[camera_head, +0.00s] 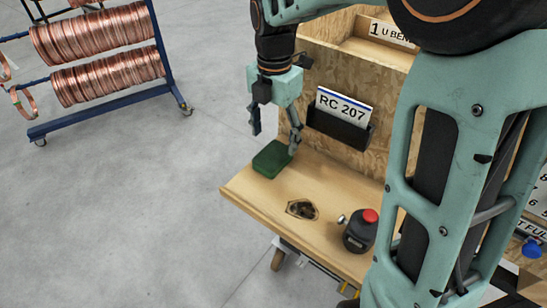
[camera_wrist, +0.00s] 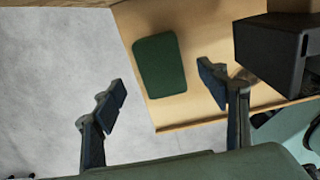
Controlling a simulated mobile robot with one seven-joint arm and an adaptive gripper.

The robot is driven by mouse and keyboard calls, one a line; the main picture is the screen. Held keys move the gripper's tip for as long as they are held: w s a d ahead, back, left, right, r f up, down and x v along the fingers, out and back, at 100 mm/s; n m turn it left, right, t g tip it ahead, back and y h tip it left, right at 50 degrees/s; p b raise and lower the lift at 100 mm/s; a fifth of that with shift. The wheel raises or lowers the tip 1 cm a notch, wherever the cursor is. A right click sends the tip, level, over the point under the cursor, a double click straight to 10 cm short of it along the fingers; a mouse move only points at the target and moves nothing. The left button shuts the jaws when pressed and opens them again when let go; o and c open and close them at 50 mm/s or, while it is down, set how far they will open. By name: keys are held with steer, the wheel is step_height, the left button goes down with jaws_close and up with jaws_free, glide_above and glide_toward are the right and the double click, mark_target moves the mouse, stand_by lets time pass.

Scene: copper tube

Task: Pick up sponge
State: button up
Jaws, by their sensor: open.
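The sponge (camera_head: 271,159) is a dark green rounded block lying flat near the back left corner of the wooden worktop (camera_head: 250,190). In the wrist view the sponge (camera_wrist: 159,65) lies beyond the fingertips, toward the right finger. My gripper (camera_head: 274,138) is open and empty above the worktop, with its fingers pointing down. In the head view the right finger overlaps the sponge's upper right edge in the picture. In the wrist view the gripper (camera_wrist: 163,95) has its fingers spread wide, with floor and worktop showing between them. I cannot tell the exact height above the sponge.
A black holder (camera_head: 338,128) with an RC 207 card stands right of my gripper against a chipboard panel. A dark cutout (camera_head: 302,209) and a black device with a red knob (camera_head: 362,230) are nearer the front. Copper coils on a blue rack (camera_head: 170,92) stand at left.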

mark_target(273, 154)
steer(key=f, duration=0.5)
steer(key=shift+s+a+f, duration=0.15)
steer(key=shift+s+f, duration=0.1)
steer(key=shift+f, duration=0.15)
steer(key=c, duration=0.8)
